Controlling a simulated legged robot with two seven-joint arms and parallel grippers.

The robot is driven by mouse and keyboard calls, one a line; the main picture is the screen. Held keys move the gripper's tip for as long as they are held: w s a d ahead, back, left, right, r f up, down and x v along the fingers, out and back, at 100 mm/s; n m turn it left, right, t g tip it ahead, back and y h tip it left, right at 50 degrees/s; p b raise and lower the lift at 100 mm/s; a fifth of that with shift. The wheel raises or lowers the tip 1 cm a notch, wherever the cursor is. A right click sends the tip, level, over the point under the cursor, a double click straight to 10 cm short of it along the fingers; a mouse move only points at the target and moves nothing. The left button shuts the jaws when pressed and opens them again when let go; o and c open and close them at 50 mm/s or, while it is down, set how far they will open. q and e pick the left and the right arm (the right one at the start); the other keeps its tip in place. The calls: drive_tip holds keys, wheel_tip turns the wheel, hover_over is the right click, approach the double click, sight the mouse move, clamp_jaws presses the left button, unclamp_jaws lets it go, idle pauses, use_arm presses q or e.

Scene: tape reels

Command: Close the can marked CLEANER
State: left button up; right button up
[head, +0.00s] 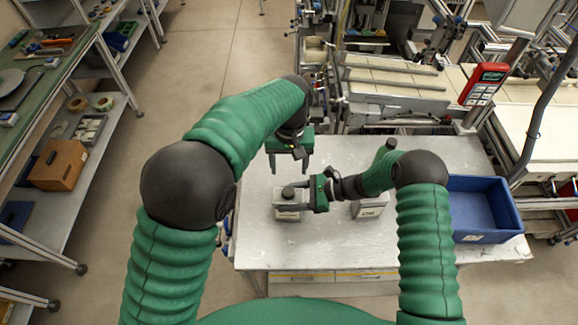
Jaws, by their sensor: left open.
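A pale can (288,215) with a dark round top (288,192) stands upright on the white table, left of its middle. A second pale can (369,209) stands to its right, partly hidden behind my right arm. Both labels are too small to read surely. My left gripper (288,169) points down, open and empty, above and beyond the first can. My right gripper (296,197) reaches in from the right at the first can's upper part, its fingers beside the dark top. Whether it grips the can is not clear.
A blue bin (484,208) sits at the table's right end. The table (335,248) is clear at the front. Machinery and a red handheld device (484,83) stand beyond the table. Shelves with boxes are at the far left across open floor.

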use_arm(q)
drive_tip(key=shift+w+f, duration=0.1)
use_arm(e)
drive_tip(key=o, duration=0.5)
drive_tip(key=shift+w+d+f, duration=0.1)
use_arm(q)
wheel_tip(320, 180, down, 4)
drive_tip(key=b, duration=0.3)
drive_tip(key=shift+b, duration=0.35)
drive_tip(key=shift+r, duration=0.2)
use_arm(e)
drive_tip(key=v, duration=1.7)
drive_tip(key=shift+w+f, duration=0.1)
